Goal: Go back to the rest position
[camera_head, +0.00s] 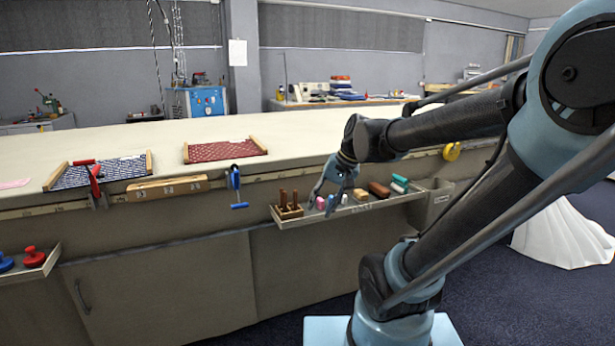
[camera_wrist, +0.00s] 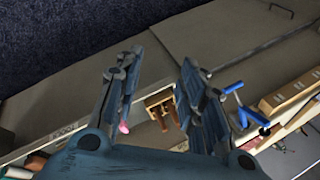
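My gripper (camera_head: 325,203) hangs over the small tray (camera_head: 345,212) on the front of the long table (camera_head: 330,137). In the wrist view my gripper (camera_wrist: 158,60) has its two fingers spread apart, with nothing between them. A wooden block with upright pegs (camera_head: 290,212) stands at the tray's left end, just left of the fingers. It also shows beyond the fingers in the wrist view (camera_wrist: 160,104). A small pink item (camera_head: 320,202) lies in the tray by the fingers, partly hidden.
The tray also holds green-and-white (camera_head: 399,184) and brown (camera_head: 379,189) pieces. A blue clamp (camera_head: 235,186) and a red clamp (camera_head: 94,182) sit on the table edge. Framed patterned cloths (camera_head: 224,150) lie on top. A side tray with red and blue knobs (camera_head: 34,258) is at far left.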

